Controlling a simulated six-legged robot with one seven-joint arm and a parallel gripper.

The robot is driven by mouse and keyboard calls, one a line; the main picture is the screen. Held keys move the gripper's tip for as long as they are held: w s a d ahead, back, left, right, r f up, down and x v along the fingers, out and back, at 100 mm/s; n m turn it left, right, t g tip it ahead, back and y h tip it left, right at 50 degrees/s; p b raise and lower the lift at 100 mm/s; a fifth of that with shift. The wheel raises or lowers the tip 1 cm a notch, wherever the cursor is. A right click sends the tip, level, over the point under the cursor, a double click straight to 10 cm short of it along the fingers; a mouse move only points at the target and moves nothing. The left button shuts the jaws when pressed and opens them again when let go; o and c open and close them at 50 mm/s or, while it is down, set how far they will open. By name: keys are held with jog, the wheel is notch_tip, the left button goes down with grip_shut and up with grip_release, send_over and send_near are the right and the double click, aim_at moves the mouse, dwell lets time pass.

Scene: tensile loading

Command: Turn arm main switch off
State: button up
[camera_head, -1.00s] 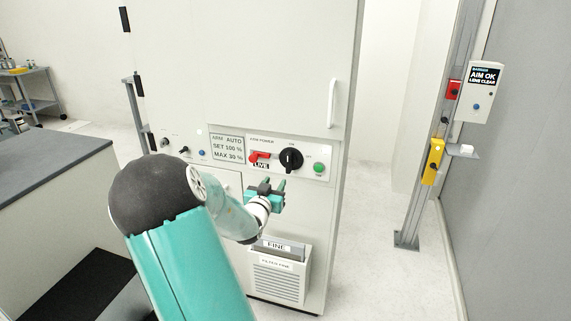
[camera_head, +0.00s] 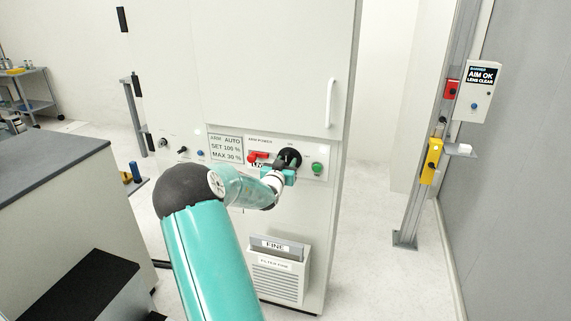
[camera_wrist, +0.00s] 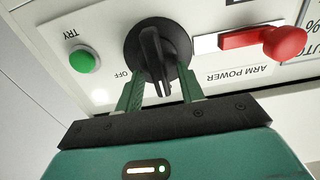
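The arm main switch is a round black rotary knob (camera_wrist: 158,55) on the white ARM POWER panel (camera_head: 262,142). In the wrist view, which shows the panel upside down, its raised grip bar stands nearly upright. An OFF label sits beside the knob. My gripper (camera_wrist: 165,85) is at the knob, with its two green fingers apart on either side of the grip bar. I see gaps between fingers and bar, so I cannot tell contact. In the head view my gripper (camera_head: 284,168) hides the lower part of the knob (camera_head: 291,154).
A red lever handle (camera_wrist: 284,43) sits beside the knob on the panel. A green TRY button (camera_wrist: 83,61) is on the other side. Below the panel is a vented filter box (camera_head: 280,276) labelled FINE. A grey-topped counter (camera_head: 50,160) stands at left.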

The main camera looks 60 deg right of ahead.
grip_shut()
jog(key=shift+m, duration=0.3)
jog(key=m, duration=0.3)
jog(key=shift+s, duration=0.25)
jog(key=m, duration=0.4)
jog(key=shift+s+d+f+m, duration=0.1)
jog(key=shift+s+f+m, duration=0.1)
jog(key=shift+m, duration=0.2)
jog(key=m, duration=0.6)
jog(key=f+m, duration=0.1)
jog(key=m, duration=0.2)
jog(key=shift+s, duration=0.1)
jog(key=shift+m, duration=0.4)
